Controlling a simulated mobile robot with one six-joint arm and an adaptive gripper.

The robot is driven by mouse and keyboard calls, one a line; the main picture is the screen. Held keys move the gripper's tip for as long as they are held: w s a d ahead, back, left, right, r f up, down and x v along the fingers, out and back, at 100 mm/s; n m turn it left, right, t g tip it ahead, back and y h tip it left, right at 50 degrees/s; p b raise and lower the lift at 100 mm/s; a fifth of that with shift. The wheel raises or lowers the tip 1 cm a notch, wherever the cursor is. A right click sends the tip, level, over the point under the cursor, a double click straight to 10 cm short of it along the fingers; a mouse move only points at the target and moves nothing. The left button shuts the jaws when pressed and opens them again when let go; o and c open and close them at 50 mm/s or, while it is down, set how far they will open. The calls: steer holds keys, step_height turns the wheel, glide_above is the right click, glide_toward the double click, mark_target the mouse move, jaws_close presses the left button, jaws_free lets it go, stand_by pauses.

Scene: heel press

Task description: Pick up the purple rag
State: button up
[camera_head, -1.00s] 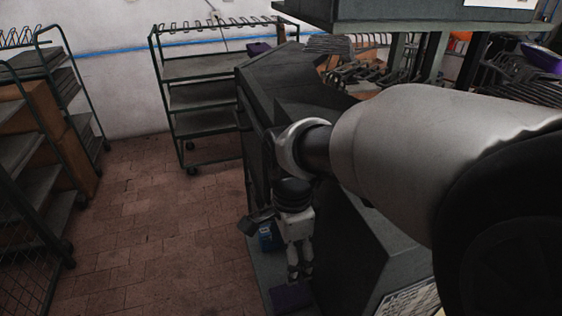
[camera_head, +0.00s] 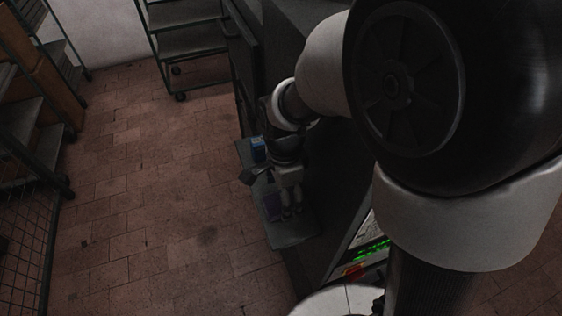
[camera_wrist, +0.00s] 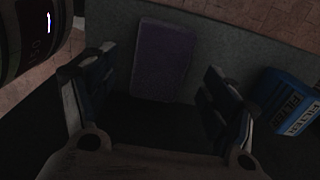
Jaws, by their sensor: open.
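The purple rag (camera_wrist: 162,60) lies flat on a grey shelf (camera_wrist: 225,45), a folded rectangle in the wrist view. It shows dimly in the head view (camera_head: 271,205), partly hidden beside my gripper. My gripper (camera_wrist: 155,110) is open, its two fingers standing apart on either side of the rag's near end in the wrist view. Nothing is between the fingers, and the gap to the rag cannot be judged exactly. In the head view my gripper (camera_head: 290,210) points down over the shelf.
The dark machine body (camera_head: 325,185) rises right of the shelf. Wheeled racks (camera_head: 185,45) stand behind. The tiled floor at left is clear.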

step_height(320, 180, down, 3)
steer(key=shift+b, duration=0.3)
steer(key=shift+c, duration=0.4)
steer(key=c, duration=1)
